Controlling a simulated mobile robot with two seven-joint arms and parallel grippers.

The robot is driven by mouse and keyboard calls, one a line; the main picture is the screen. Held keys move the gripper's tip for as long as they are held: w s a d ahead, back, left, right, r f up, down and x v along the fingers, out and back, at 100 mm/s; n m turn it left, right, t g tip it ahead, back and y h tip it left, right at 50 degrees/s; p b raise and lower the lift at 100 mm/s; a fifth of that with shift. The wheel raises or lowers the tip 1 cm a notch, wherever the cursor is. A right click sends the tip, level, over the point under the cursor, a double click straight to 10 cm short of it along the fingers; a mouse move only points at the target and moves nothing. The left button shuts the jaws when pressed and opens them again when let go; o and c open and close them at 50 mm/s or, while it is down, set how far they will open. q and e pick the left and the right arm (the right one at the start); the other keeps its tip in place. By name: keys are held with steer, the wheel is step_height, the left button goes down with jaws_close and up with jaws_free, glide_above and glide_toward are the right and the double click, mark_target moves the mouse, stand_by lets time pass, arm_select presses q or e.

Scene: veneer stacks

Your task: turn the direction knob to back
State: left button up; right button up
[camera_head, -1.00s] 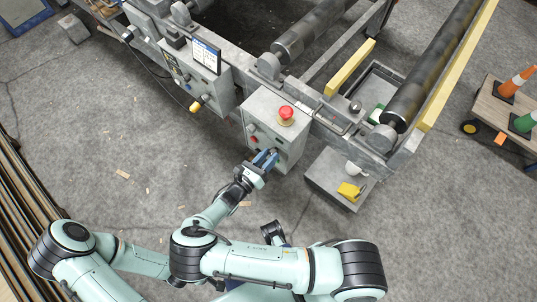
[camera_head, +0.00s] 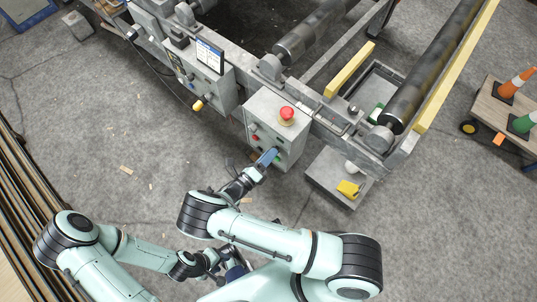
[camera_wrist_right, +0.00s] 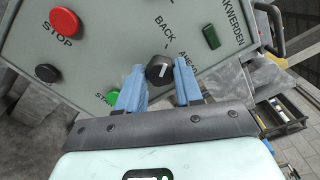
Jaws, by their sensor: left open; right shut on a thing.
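The direction knob (camera_wrist_right: 159,69) is a black round knob with a white pointer line on a grey panel. My right gripper (camera_wrist_right: 160,84) is shut on it, one blue finger at each side. In the right wrist view the pointer is tilted up and to the right; the BACK label is above it and the AHEAD label is to its right. In the head view my right gripper (camera_head: 268,157) is at the face of the control box (camera_head: 262,110). My left gripper (camera_head: 235,268) is open, low in the head view, partly hidden by my right arm.
A red emergency button (camera_head: 287,114) is on top of the control box. A red stop button (camera_wrist_right: 64,20), a black button (camera_wrist_right: 46,72) and a green button (camera_wrist_right: 113,96) are on its panel. A grey platform (camera_head: 323,179) with a yellow object is beside it.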

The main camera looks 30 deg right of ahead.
steer(key=shift+d, duration=0.1)
stand_by(0.4)
steer(key=o, duration=1)
steer(key=shift+o, duration=0.2)
steer(key=b+v, duration=0.1)
steer(key=v, duration=1.2)
steer(key=shift+a, duration=0.2)
